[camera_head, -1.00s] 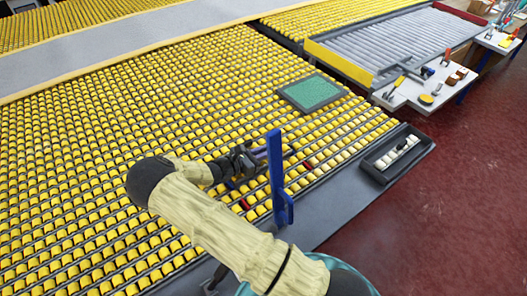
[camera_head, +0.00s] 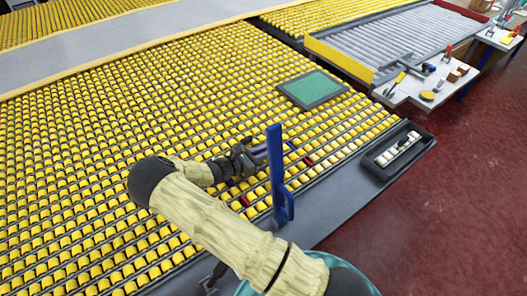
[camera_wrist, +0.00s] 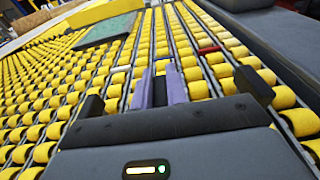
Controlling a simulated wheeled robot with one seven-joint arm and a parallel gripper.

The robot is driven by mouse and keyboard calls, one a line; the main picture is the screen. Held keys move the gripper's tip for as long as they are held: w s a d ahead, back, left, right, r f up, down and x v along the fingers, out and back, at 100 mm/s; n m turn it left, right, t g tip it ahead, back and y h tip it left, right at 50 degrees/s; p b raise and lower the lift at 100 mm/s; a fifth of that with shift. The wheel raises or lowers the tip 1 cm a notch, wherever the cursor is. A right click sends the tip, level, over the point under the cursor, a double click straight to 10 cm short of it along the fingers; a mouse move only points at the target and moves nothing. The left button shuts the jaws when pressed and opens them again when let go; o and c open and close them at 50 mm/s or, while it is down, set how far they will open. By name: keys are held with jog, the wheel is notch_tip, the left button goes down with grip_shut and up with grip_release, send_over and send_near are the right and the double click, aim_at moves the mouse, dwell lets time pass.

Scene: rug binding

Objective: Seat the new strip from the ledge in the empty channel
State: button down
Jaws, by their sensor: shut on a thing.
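My gripper (camera_head: 262,153) is low over the yellow roller bed near its front edge, partly hidden by a blue upright (camera_head: 277,165). In the wrist view its purple fingers (camera_wrist: 160,90) are shut on a narrow dark grey piece (camera_wrist: 160,87). I cannot tell which strip this is, or whether it touches the bed. A strip of pale rollers (camera_head: 396,150) lies in the dark tray (camera_head: 376,168) on the grey ledge (camera_head: 335,205). Small red marks (camera_head: 308,160) show among the rollers near the gripper, one also in the wrist view (camera_wrist: 208,50). The empty channel cannot be made out clearly.
A green pad in a dark frame (camera_head: 312,89) lies on the rollers beyond my gripper. A grey roller table (camera_head: 385,45) and a white bench with tools (camera_head: 425,88) stand at the back right. Red floor (camera_head: 455,190) is clear at the right.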

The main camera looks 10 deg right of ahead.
jog(key=shift+f, duration=0.35)
jog(key=c, duration=1.3)
grip_release()
jog(key=b+v, duration=0.2)
jog(key=v, duration=1.4)
jog(key=shift+s+a, duration=0.15)
jog(key=shift+a, duration=0.15)
jog(key=shift+s+a+r+b, duration=0.15)
jog(key=shift+a+b, duration=0.15)
jog(key=shift+a, duration=0.05)
jog(key=shift+r, duration=0.1)
